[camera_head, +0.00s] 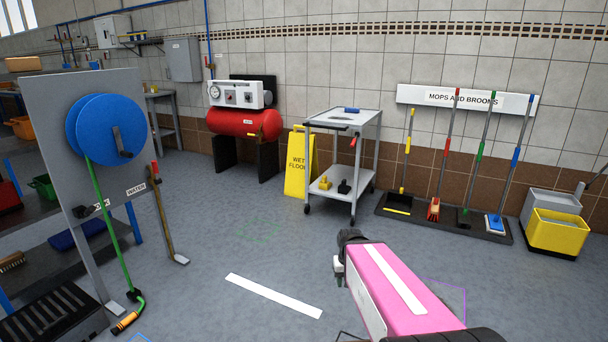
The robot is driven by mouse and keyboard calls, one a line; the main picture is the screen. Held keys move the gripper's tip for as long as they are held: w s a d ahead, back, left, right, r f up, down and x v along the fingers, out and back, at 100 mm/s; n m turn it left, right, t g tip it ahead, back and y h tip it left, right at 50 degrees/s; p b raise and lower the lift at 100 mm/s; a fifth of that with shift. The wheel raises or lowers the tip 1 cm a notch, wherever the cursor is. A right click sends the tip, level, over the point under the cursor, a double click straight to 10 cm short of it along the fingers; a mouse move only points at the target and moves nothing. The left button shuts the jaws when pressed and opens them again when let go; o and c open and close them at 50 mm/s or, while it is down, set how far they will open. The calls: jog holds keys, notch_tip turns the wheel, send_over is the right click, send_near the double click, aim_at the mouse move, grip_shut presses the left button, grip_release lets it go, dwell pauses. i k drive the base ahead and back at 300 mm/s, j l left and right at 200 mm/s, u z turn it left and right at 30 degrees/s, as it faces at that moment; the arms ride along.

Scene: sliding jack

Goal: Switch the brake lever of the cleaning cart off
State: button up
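The cleaning cart (366,118) is a grey two-shelf trolley on casters, standing upright near the back wall right of the picture's middle. A small red-ended lever (352,141) shows at the front right of its upper part; it is too small to tell its setting. My pink arm reaches in from the bottom right. The dark end with my gripper (340,268) is in the foreground, well short of the cart and apart from it. Its fingers are small and partly hidden, so I cannot tell whether they are open.
A yellow wet-floor sign (297,172) stands left of the cart. A rack of mops and brooms (450,217) and a yellow bucket (557,233) are to the right. A red compressor (243,124) is behind left. A hose-reel panel (50,120) stands at left. Floor before the cart is clear.

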aim_at(356, 134)
jog(key=i+z, duration=0.1)
jog(key=i, duration=0.5)
jog(key=i+j, duration=0.15)
jog(key=i, duration=0.5)
jog(key=i+z, duration=0.15)
jog(key=i, duration=0.45)
jog(key=i+j+z, duration=0.1)
jog(key=z, duration=0.15)
jog(key=i+l, duration=0.15)
jog(key=l, duration=0.25)
jog(key=i+l+u, duration=0.1)
jog(key=l, duration=0.25)
jog(key=i+l, duration=0.25)
jog(key=l, duration=0.15)
jog(key=i+l, duration=0.15)
jog(key=l, duration=0.25)
jog(key=u, duration=0.05)
